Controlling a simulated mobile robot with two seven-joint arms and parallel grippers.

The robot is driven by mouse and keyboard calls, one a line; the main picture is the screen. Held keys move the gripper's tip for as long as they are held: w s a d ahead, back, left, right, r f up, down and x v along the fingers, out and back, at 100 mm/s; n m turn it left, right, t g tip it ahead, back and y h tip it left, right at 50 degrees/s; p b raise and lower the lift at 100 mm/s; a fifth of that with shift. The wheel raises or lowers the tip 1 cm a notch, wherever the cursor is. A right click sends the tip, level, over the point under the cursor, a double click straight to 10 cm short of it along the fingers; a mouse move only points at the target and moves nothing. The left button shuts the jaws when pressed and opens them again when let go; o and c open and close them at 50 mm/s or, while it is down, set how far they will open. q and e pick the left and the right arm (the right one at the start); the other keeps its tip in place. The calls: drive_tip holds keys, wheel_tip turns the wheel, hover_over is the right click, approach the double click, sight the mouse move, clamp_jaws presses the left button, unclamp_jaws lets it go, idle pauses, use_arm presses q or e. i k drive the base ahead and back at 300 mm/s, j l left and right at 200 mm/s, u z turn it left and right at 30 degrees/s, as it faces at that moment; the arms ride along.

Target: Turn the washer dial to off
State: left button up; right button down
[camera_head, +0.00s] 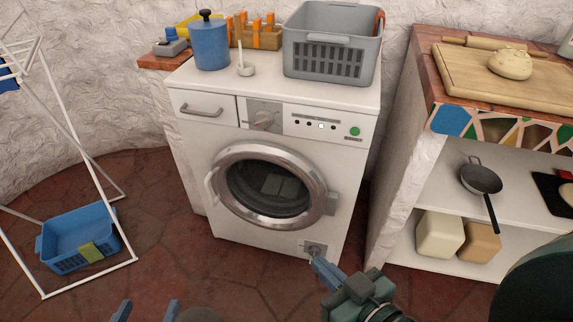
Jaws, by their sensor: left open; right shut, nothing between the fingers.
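The white washer (289,244) stands against the wall in the middle of the view. Its dial (264,120) is a round grey knob on a grey plate, between the drawer and the row of buttons. The dial's marks are too small to read. My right gripper (313,256) is shut and empty, low in front of the washer near the small hatch at its bottom right, well below the dial. I cannot tell if it touches the hatch. My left gripper (146,309) is open and empty at the bottom edge, apart from the washer.
On the washer top stand a grey basket (330,60), a blue canister (209,45) and a small white holder (246,70). A counter with shelves (440,160) is close on the right. A white rack (75,120) and blue basket (78,238) are left. Floor before the washer is clear.

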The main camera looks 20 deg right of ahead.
sight(263, 118)
drive_tip(key=z, duration=0.4)
drive_tip(key=k+j+z, duration=0.15)
drive_tip(key=j, duration=0.2)
drive_tip(key=i+l+z, duration=0.1)
drive_tip(key=l, duration=0.25)
drive_tip(key=i+l+z, duration=0.15)
drive_tip(key=l, duration=0.25)
drive_tip(key=i+l+z, duration=0.1)
drive_tip(key=i+l, duration=0.2)
